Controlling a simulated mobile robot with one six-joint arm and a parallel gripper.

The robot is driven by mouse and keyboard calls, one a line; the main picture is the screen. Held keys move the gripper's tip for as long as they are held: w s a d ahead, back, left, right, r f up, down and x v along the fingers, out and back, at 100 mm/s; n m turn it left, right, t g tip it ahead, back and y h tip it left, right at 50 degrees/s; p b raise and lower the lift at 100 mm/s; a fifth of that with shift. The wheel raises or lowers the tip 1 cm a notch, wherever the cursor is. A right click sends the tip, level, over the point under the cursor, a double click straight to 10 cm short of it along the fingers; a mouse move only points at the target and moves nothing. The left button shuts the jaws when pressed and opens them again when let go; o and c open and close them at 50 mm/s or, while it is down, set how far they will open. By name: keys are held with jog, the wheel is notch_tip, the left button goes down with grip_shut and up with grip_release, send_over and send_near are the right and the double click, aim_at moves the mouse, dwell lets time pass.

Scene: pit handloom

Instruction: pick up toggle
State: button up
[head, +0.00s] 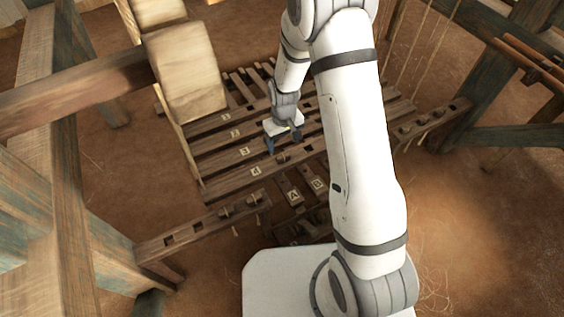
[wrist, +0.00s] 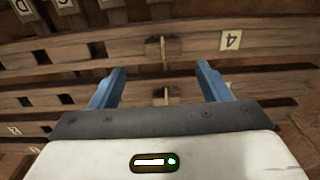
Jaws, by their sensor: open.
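My gripper (head: 284,142) is above the bars numbered 3 and 4, pointing down. In the wrist view its two blue fingers (wrist: 160,68) are apart, with nothing held between them. A small wooden toggle (wrist: 155,50) sits in the bar labelled 4, just beyond the fingertips and between their lines. It also shows in the head view (head: 283,158), close to the fingers. Another small light wooden piece (wrist: 161,95) shows between the fingers on the bar behind, partly hidden by my gripper.
Square-holed numbered bars (head: 222,166) lie side by side. Lettered pieces (head: 292,192) lie nearer me. Slotted rails with more wooden pegs flank them, at the left (head: 196,229) and the right (head: 431,119). Loom posts (head: 86,180) and a thick beam (head: 80,92) stand left.

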aim_at(282, 155)
jog(key=f+b, duration=0.1)
jog(key=f, duration=0.1)
jog(key=f+b, duration=0.1)
jog(key=f, duration=0.1)
jog(key=f+b, duration=0.1)
jog(key=f, duration=0.1)
jog(key=shift+s+a+f, duration=0.2)
jog(key=shift+s, duration=0.05)
jog(key=shift+r, duration=0.1)
jog(key=c, duration=1.1)
